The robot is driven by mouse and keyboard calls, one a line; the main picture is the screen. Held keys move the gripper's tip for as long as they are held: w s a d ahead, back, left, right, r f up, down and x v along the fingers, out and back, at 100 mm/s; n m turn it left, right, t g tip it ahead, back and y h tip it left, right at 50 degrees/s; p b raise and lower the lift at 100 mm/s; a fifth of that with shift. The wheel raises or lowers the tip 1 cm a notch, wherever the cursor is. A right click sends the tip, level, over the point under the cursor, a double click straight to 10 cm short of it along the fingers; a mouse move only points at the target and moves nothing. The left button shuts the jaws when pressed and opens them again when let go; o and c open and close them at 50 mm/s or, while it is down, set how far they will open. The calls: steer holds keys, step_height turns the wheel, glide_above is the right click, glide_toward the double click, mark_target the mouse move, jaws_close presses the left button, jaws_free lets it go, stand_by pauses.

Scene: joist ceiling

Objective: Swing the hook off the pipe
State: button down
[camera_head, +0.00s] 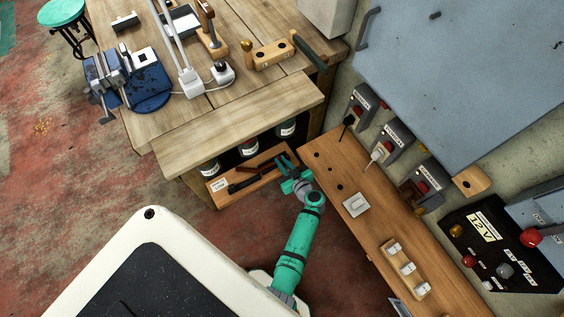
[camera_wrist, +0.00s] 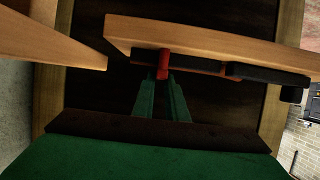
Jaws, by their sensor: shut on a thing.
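My gripper (camera_head: 284,174) reaches to the right end of a low wooden board under the workbench. In the wrist view its green fingers (camera_wrist: 162,88) are closed at the tips on a short red piece (camera_wrist: 163,64). The red piece stands against a dark bar (camera_wrist: 268,74) along the board's edge, with a red stretch between its dark parts. In the head view a red-and-black long tool (camera_head: 262,166) lies on the board, close to my fingers. I cannot make out a clear hook shape or a pipe in either view.
The low board (camera_head: 222,197) carries a white label, with several dark jars behind it. The workbench (camera_head: 235,115) overhangs it. A wooden side counter (camera_head: 375,225) with switches and sockets stands close to the right of my arm. Red-grey floor (camera_head: 120,195) lies clear at left.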

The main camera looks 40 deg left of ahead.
steer(key=m+t+h, duration=0.2)
steer(key=m+t, duration=0.1)
steer(key=shift+m+t+h, duration=0.3)
steer(key=shift+m, duration=0.1)
steer(key=shift+d+m+t+h, duration=0.1)
steer(key=shift+m+t+h, duration=0.5)
steer(key=shift+m+t, duration=0.15)
steer(key=shift+w+d+m+t+h, duration=0.15)
steer(key=shift+m+t+h, duration=0.5)
steer(key=shift+m+h, duration=0.65)
steer(key=shift+m+t+h, duration=0.7)
steer(key=shift+m+h, duration=1.35)
steer(key=shift+h, duration=0.25)
steer(key=shift+f+m+h, duration=0.1)
steer(key=shift+m+h, duration=1.8)
steer(key=shift+h, duration=0.3)
steer(key=shift+m+g+h, duration=0.3)
